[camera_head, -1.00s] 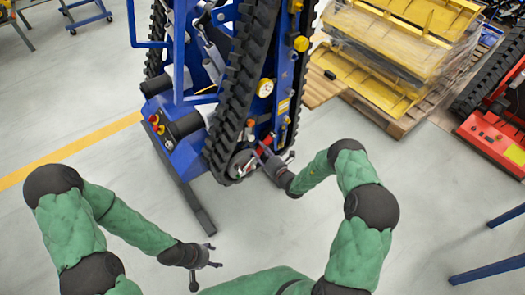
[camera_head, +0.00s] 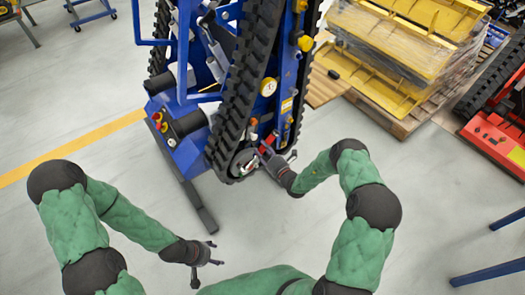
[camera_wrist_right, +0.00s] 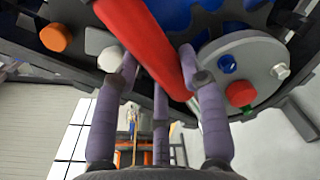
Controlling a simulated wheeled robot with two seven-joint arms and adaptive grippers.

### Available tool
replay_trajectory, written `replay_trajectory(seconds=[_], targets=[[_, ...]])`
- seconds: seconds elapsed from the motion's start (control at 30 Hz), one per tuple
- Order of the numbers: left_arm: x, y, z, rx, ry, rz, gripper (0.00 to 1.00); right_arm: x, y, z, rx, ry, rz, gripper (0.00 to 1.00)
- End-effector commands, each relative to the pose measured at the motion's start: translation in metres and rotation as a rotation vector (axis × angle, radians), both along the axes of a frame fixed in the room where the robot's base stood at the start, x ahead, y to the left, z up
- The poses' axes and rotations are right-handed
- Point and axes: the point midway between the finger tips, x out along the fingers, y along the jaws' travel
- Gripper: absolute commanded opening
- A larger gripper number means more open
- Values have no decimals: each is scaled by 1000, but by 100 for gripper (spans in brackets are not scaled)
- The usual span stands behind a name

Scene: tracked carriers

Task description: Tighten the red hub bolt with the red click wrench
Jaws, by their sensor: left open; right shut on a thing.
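My right gripper (camera_head: 272,156) is at the lower end of the tracked carrier, shut on the red click wrench (camera_head: 268,143). In the right wrist view the wrench (camera_wrist_right: 150,45) runs from the top edge down between the fingers of the gripper (camera_wrist_right: 160,85). The grey hub (camera_wrist_right: 255,55) is just right of it. The red hub bolt (camera_wrist_right: 240,93) is on the hub's lower part, beside the right finger and apart from the wrench part I see. The wrench's head is not clearly visible. My left gripper (camera_head: 216,253) is open and empty above the floor.
The blue tracked carrier (camera_head: 184,150) stands tilted up in front of me. A blue bolt (camera_wrist_right: 228,63) and an orange bolt (camera_wrist_right: 56,37) are nearby. A pallet (camera_head: 390,121) with yellow parts and a red machine (camera_head: 488,140) stand right. Floor between my arms is clear.

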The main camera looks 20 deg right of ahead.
Motion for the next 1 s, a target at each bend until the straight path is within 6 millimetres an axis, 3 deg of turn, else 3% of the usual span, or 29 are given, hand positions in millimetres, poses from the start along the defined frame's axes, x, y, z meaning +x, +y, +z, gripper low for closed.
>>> replay_trajectory(seconds=[1.0], targets=[[0,0,-12,0,0,0,63,4,-10,-12,120,41,0,0]])
